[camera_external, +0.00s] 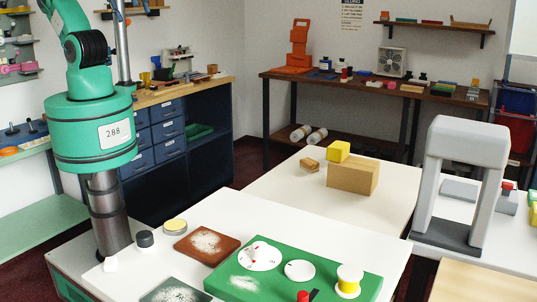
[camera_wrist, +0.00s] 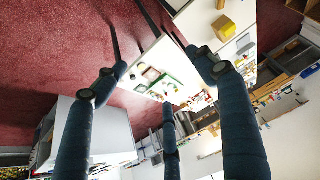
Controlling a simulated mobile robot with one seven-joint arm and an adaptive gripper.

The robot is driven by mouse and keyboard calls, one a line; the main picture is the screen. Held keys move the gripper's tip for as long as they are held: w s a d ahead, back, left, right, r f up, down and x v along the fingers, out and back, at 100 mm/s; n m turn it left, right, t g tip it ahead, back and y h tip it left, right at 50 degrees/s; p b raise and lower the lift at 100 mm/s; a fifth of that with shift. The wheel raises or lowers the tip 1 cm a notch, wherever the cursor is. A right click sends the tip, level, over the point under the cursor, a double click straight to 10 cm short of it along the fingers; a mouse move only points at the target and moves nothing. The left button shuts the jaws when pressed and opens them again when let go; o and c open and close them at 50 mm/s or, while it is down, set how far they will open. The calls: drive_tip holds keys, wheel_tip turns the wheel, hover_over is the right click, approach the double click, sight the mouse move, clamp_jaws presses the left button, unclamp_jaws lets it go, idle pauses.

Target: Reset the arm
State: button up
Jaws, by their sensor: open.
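My gripper (camera_wrist: 160,76) shows in the wrist view with its dark blue jointed fingers spread wide. It is open, and nothing is between the fingers. Beyond them, far off, are the white counter (camera_wrist: 146,87) and the dark red floor (camera_wrist: 60,40). In the external view my green arm rises at the left and leaves the picture at the top, so my gripper is hidden there. The white counter (camera_external: 215,228) bears a green board (camera_external: 275,285) with white discs and a white and yellow spool (camera_external: 348,281).
A brown tray (camera_external: 185,245) with white powder lies left of the board, near small round containers. A cardboard box (camera_external: 353,177) with a yellow block (camera_external: 338,151) stands on the table behind. A grey arch-shaped frame (camera_external: 470,140) stands at the right. Shelves and workbenches line the walls.

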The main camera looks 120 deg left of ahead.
wheel_tip(320, 180, down, 7)
drive_tip(key=b, duration=0.5)
drive_tip(key=shift+r, duration=0.2)
idle(0.9)
